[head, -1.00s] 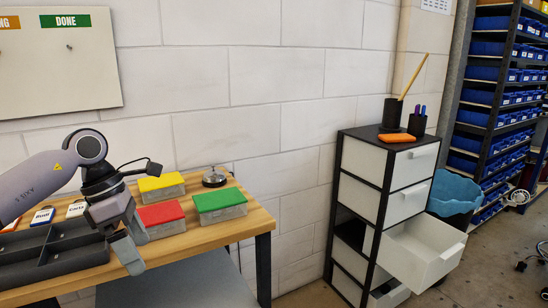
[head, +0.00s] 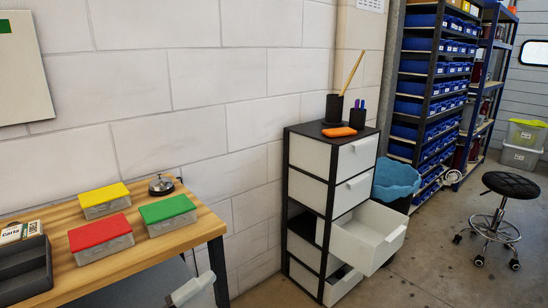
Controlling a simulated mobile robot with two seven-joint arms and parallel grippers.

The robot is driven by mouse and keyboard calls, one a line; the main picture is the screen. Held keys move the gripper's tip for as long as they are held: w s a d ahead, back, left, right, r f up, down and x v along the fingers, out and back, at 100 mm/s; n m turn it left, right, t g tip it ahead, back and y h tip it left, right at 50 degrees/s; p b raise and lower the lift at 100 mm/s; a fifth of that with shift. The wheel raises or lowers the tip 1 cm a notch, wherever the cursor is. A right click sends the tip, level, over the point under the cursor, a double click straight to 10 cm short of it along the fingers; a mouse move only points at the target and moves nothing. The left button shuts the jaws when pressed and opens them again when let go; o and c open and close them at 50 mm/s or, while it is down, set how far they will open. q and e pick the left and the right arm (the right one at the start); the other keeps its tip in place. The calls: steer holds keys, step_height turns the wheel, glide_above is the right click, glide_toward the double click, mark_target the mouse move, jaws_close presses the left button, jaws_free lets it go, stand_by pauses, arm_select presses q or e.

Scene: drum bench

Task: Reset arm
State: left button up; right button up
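The task names no object. A pale grey part with a dark piece beside it (head: 193,292) shows at the bottom edge, in front of the bench's right end. It looks like part of one of my arms, but I cannot tell which arm or whether fingers are included. Neither gripper can be made out clearly. No held object is visible.
The wooden bench (head: 196,240) carries yellow (head: 104,200), red (head: 100,235) and green-lidded (head: 168,213) boxes, a bell (head: 161,186) and a dark tray (head: 25,272). A drawer cabinet (head: 310,205) has an open drawer (head: 368,236) jutting out. A stool (head: 510,185) stands on open floor, right.

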arm_select(q)
steer(key=s+a+f+n+g+y, duration=0.1)
steer(key=s+a+f+n+y, duration=0.2)
steer(key=s+f+n+y, duration=0.2)
steer(key=s+a+f+n+g+y+p, duration=0.1)
steer(key=s+a+f+n+y, duration=0.3)
steer(key=f+n, duration=0.6)
steer(key=s+a+f+n+y, duration=0.3)
steer(key=s+f+n+y, duration=0.2)
steer(key=s+f+n, duration=0.1)
step_height(320, 180, down, 2)
steer(key=shift+s+a+f+n+g+y, duration=0.2)
steer(key=shift+s+n+g+y, duration=0.15)
steer(key=shift+n, duration=0.45)
steer(key=shift+r, duration=0.1)
